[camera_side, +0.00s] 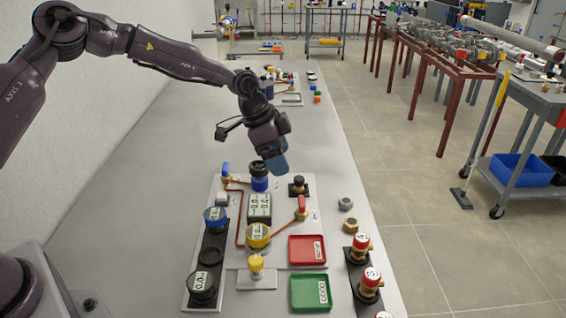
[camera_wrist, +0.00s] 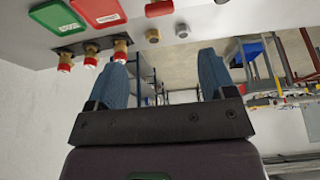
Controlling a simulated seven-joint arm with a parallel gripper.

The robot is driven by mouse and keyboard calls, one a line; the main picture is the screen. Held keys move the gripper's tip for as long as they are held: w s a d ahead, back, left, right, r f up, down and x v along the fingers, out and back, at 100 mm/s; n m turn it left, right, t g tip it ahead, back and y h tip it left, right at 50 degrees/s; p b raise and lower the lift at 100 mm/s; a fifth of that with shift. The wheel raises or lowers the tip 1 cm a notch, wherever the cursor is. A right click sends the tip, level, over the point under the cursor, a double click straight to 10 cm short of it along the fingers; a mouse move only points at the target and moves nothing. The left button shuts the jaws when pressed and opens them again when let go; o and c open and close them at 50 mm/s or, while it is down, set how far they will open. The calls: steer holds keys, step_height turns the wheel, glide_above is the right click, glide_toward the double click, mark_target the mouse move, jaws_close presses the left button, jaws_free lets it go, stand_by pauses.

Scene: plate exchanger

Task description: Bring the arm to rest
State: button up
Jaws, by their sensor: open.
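My gripper (camera_side: 276,163) is in the air over the far part of the white panel (camera_side: 285,215) in the side view, with its blue fingers pointing down. In the wrist view my gripper (camera_wrist: 163,72) shows its two blue fingers wide apart with nothing between them. A gauge with a blue base and black top (camera_side: 260,176) stands just below and left of the fingers in the side view. I cannot tell the exact gap.
The panel holds a red tray (camera_side: 291,250), a green tray (camera_side: 294,293), a yellow gauge (camera_side: 257,236) and a red-handled valve (camera_side: 301,208). Red-capped brass fittings (camera_side: 370,282) stand along the right. Loose nuts (camera_side: 345,203) lie beside the panel. The bench's left side is clear.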

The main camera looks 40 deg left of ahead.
steer(key=s+r+n+t+y, duration=0.1)
steer(key=s+r+n, duration=0.2)
steer(key=s+r, duration=0.3)
steer(key=s+a+r+n+y, duration=0.1)
steer(key=s+r+n, duration=0.2)
steer(key=s, duration=1.3)
steer(key=s+a+r+n+t+y, duration=0.1)
steer(key=s+r+n, duration=0.2)
steer(key=s+r, duration=0.7)
steer(key=shift+s+a+t, duration=0.25)
steer(key=shift+s+t, duration=0.05)
steer(key=shift+s, duration=0.35)
